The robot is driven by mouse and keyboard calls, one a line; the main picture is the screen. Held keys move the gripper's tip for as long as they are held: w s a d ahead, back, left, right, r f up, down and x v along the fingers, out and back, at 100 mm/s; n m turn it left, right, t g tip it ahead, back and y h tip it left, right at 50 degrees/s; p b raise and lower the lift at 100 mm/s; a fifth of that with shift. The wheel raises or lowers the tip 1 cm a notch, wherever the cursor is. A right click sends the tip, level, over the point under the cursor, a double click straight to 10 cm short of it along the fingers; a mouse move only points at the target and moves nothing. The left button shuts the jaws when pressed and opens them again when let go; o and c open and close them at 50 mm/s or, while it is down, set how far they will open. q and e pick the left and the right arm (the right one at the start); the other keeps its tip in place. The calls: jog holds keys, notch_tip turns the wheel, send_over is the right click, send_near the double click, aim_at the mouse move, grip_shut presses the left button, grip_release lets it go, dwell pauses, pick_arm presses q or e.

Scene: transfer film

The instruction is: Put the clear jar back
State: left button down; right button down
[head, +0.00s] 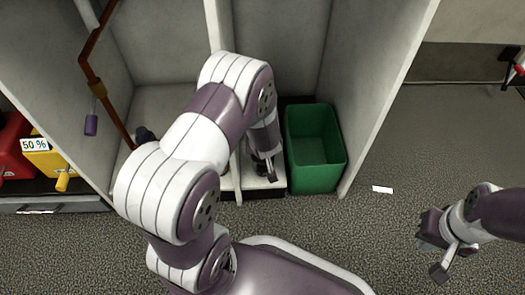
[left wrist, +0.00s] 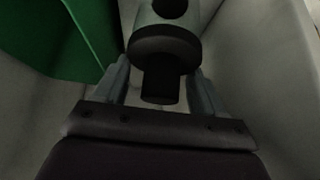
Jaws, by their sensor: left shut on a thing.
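My left arm reaches into the pale cabinet, and its gripper (head: 267,170) is low inside, beside the green bin, mostly hidden by the arm. In the left wrist view my left gripper (left wrist: 160,88) is shut on a grey cylinder with a dark collar (left wrist: 165,42). A dark stub of it sits between the fingers. I cannot tell from its look whether this is the clear jar; no other jar is plain in view. My right gripper (head: 440,250) is open and empty above the carpet at the right.
A green bin (head: 316,150) stands in the right compartment; it shows in the left wrist view (left wrist: 60,40). A brown pipe with a purple tag (head: 91,125) is at left. Red and yellow boxes (head: 50,155) stand far left. A white card (head: 382,189) lies on open carpet.

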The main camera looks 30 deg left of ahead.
pick_arm(q)
jog(key=shift+c, duration=0.4)
grip_release()
jog(key=shift+s+r, duration=0.1)
jog(key=shift+r, duration=0.25)
jog(key=s+d+r+m+g+h+p, duration=0.15)
jog(key=s+d+r+p, duration=0.3)
jog(key=r, duration=0.55)
jog(key=s+d+r+m+h+p, duration=0.25)
jog(key=d+r+p, duration=0.25)
jog(key=r, duration=0.4)
jog(key=s+a+r+m+g, duration=0.1)
jog(key=s+r+m+g, duration=0.1)
jog(key=s+r, duration=0.2)
jog(key=s, duration=0.3)
jog(key=shift+s+a+r+g+y, duration=0.15)
jog(key=shift+s+r+g+y, duration=0.15)
jog(key=shift+s+r+g, duration=0.1)
